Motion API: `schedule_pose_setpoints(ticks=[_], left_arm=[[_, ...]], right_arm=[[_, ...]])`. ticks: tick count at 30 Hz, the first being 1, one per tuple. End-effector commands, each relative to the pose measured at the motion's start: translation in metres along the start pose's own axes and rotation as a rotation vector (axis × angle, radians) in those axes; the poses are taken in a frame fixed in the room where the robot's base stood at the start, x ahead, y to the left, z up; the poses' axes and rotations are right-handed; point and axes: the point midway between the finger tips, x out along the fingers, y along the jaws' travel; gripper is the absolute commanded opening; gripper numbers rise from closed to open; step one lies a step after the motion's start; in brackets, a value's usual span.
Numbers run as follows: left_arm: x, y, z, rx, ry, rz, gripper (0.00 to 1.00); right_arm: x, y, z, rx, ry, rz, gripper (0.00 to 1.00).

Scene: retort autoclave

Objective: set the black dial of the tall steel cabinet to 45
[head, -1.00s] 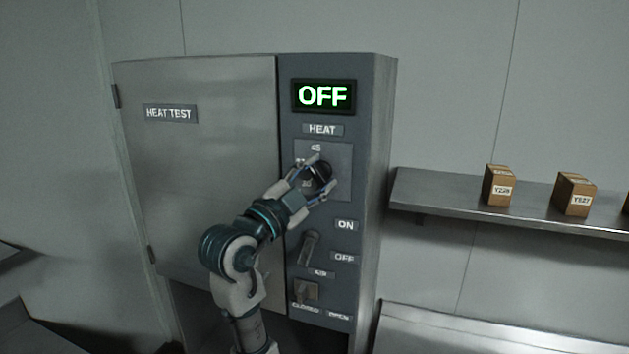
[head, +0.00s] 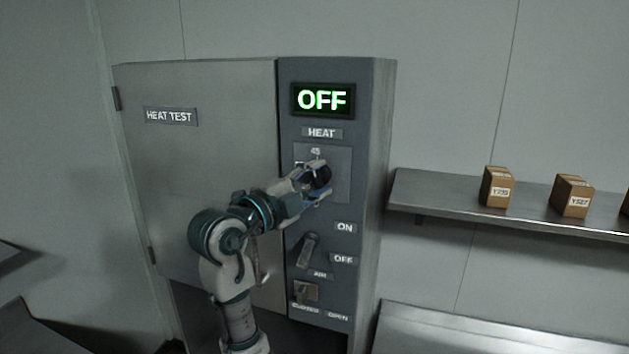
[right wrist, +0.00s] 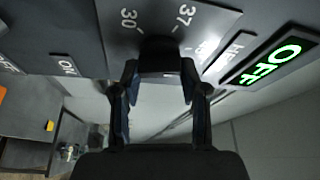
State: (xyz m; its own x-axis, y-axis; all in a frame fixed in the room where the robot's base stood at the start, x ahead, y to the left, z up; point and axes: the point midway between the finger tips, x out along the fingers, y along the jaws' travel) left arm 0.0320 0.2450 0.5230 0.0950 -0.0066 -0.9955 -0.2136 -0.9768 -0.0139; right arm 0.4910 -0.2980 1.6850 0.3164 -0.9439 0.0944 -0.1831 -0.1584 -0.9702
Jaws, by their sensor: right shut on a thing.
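The tall steel cabinet (head: 210,150) has a closed door labelled HEAT TEST and a grey control panel on its right. The black dial (head: 322,175) sits on a plate under the HEAT label, with the mark 45 above it. My right gripper (head: 316,180) is shut on the dial, its fingers on either side of the knob. In the right wrist view the dial (right wrist: 160,57) is between the fingertips, with the marks 30 and 37 beside it. The gripper hides part of the dial, and its pointer cannot be made out. My left gripper is not in view.
A green display (head: 323,99) above the dial reads OFF. Below are an ON/OFF lever (head: 308,250) and an AIR switch (head: 306,291). A steel shelf (head: 430,200) to the right carries small brown boxes (head: 497,187).

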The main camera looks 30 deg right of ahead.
Motion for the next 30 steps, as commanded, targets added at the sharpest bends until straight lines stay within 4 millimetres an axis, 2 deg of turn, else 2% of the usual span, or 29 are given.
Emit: schedule_pose_setpoints(ticks=[6,7,9,10,19,22,26,30], left_arm=[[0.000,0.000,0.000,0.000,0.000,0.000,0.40],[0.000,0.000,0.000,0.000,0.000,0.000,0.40],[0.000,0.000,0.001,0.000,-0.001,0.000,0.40],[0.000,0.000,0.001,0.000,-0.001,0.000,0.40],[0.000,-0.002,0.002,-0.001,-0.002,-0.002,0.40],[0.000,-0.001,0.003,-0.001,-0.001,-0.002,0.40],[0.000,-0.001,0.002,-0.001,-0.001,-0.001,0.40],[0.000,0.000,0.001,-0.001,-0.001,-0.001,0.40]], right_arm=[[0.001,0.001,0.003,-0.003,-0.006,0.001,0.09],[0.001,0.001,0.003,-0.003,-0.006,0.000,0.46],[0.001,0.001,0.002,-0.002,-0.005,0.000,0.64],[0.001,0.000,0.002,-0.002,-0.005,0.000,0.69],[-0.003,-0.001,-0.001,0.000,-0.002,-0.003,0.69],[-0.010,-0.002,-0.001,0.000,-0.003,-0.004,0.69],[-0.033,-0.001,0.002,-0.002,-0.005,-0.004,0.69],[-0.065,0.000,0.005,-0.004,-0.006,-0.003,0.69]])
